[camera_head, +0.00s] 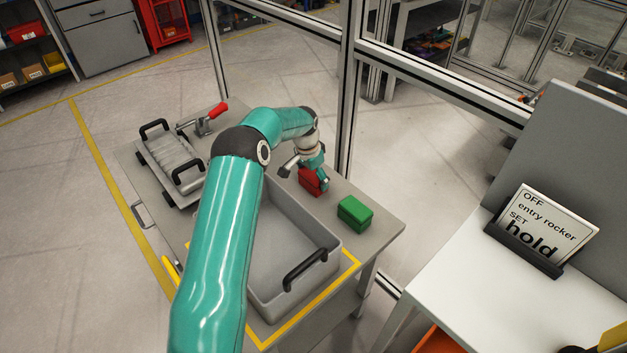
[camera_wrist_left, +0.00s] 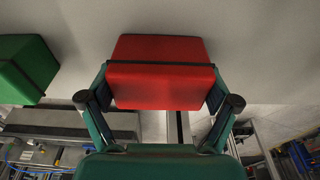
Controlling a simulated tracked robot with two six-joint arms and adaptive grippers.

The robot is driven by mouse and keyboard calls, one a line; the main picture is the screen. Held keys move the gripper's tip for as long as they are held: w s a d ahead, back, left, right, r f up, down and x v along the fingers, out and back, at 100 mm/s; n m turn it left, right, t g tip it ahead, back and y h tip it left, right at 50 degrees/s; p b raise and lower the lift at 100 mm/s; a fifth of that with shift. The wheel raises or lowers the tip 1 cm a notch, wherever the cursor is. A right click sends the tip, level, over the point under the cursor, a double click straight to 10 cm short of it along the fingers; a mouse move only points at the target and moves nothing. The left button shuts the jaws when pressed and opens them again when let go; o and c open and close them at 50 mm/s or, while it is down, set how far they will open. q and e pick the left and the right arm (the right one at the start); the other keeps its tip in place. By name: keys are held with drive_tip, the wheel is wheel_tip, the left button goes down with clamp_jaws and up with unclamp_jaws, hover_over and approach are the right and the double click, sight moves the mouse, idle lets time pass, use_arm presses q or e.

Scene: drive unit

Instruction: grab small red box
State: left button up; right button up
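The small red box (camera_head: 309,184) is at the back edge of the grey table, partly covered by my left gripper (camera_head: 315,174) in the head view. In the left wrist view the red box (camera_wrist_left: 160,85) fills the space between the two fingers of my left gripper (camera_wrist_left: 160,92). The fingers lie against its two sides with no clear gap, so the gripper looks shut on it. I cannot tell whether the box rests on the table or is slightly raised. My right gripper is not in view.
A green box (camera_head: 355,213) stands on the table to the right. A grey open bin (camera_head: 322,262) with black handles is in front, under my left arm. A ribbed grey tray (camera_head: 165,158) and a red-handled clamp (camera_head: 212,114) are left. Frame posts (camera_head: 347,110) rise behind the table.

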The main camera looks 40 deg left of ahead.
use_arm(q)
drive_tip(key=c, duration=0.5)
drive_tip(key=shift+r, duration=0.2)
